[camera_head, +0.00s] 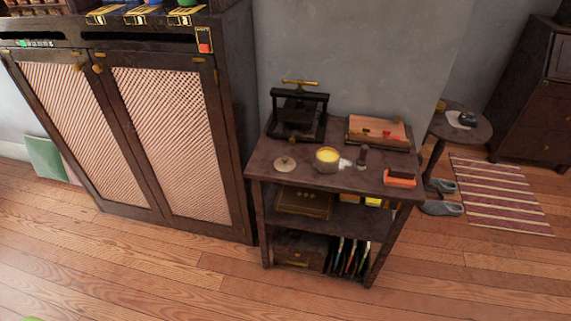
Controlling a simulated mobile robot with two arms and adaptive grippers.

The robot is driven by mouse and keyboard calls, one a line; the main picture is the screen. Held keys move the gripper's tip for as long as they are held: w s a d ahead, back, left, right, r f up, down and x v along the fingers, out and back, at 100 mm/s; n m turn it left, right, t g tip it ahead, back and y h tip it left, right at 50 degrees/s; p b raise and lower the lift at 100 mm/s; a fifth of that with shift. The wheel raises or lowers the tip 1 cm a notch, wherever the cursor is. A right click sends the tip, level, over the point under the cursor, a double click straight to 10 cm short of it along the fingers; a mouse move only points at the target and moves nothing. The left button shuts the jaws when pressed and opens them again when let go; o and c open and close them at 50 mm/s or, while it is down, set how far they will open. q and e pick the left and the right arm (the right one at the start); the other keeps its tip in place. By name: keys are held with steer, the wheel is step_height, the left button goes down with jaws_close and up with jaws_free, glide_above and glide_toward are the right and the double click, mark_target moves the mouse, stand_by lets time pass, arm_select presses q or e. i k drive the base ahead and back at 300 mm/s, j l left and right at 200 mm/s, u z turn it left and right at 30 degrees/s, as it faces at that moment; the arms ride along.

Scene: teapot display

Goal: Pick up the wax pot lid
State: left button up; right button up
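The wax pot lid (285,164) is a small round, pale disc with a little knob. It lies flat near the left front edge of a dark shelf table (262,170). The wax pot (328,167) stands open just right of the lid, with yellow wax showing inside. The lid and pot are apart. Neither of my grippers shows in the head view.
A black press (298,112) stands behind the lid. A wooden tray (378,132), a small dark stamp (362,157) and an orange-and-black block (399,178) are to the right. A dark cabinet (160,150) stands left. The wooden floor in front is clear.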

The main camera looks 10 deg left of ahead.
mark_target(284, 164)
steer(key=i+l+u, duration=0.45)
steer(key=i+l, duration=0.25)
steer(key=i, duration=0.1)
